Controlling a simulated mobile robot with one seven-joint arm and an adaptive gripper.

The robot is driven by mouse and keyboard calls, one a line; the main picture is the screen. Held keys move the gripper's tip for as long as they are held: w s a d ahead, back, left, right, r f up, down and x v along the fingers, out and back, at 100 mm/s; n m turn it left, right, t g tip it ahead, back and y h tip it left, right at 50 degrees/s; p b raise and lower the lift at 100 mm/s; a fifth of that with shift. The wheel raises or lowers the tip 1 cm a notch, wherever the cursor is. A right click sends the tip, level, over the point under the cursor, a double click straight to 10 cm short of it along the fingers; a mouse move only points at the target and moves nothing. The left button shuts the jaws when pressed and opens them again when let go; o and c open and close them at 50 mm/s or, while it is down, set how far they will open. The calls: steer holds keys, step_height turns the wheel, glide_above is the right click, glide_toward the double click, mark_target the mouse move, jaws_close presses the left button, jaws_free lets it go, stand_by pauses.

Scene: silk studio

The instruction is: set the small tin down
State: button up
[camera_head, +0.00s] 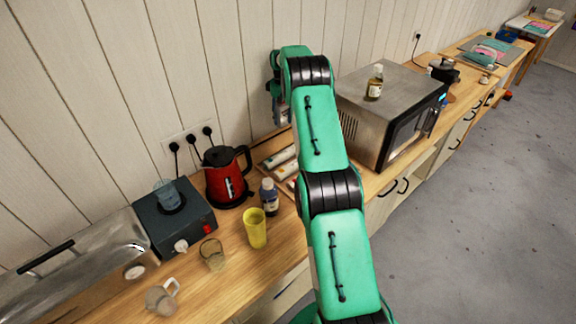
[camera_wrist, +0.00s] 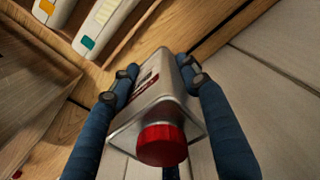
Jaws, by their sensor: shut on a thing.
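The small tin (camera_wrist: 155,105) is a silver metal can with a red cap, seen close up in the wrist view. My gripper (camera_wrist: 157,72) is shut on it, with one dark blue finger pressed against each side. The cap points toward the wrist camera. In the head view my gripper (camera_head: 277,88) is beside the panelled wall, above the counter and left of the microwave. There the tin is mostly hidden and too small to make out clearly. I cannot tell how far its base is from any surface.
A wooden tray (camera_head: 265,164) with pale packs lies below on the counter (camera_head: 225,280). A red kettle (camera_head: 226,176), a dark bottle (camera_head: 269,198) and a yellow cup (camera_head: 255,228) stand left of my arm. The microwave (camera_head: 390,105) carries a small bottle (camera_head: 375,82).

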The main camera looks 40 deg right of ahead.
steer(key=shift+r, duration=0.1)
steer(key=shift+s+a+r, duration=0.3)
steer(key=shift+s+a, duration=0.25)
steer(key=s+a+r+b, duration=0.2)
steer(key=s+a, duration=0.7)
steer(key=s, duration=0.4)
steer(key=s+a+r+b, duration=0.2)
steer(key=s+a+b, duration=0.1)
steer(key=s+a, duration=0.8)
steer(key=s+a+f+b, duration=0.1)
steer(key=s+a+f, duration=0.2)
steer(key=s+a, duration=0.3)
steer(key=s+a+f+b, duration=0.1)
steer(key=s+a+f, duration=0.2)
steer(key=s, duration=1.3)
steer(key=s+a+f+b, duration=0.1)
steer(key=s+a+f, duration=0.2)
steer(key=s+a, duration=0.6)
steer(key=shift+s+a+f, duration=0.25)
steer(key=shift+s+a, duration=0.05)
steer(key=shift+s, duration=0.85)
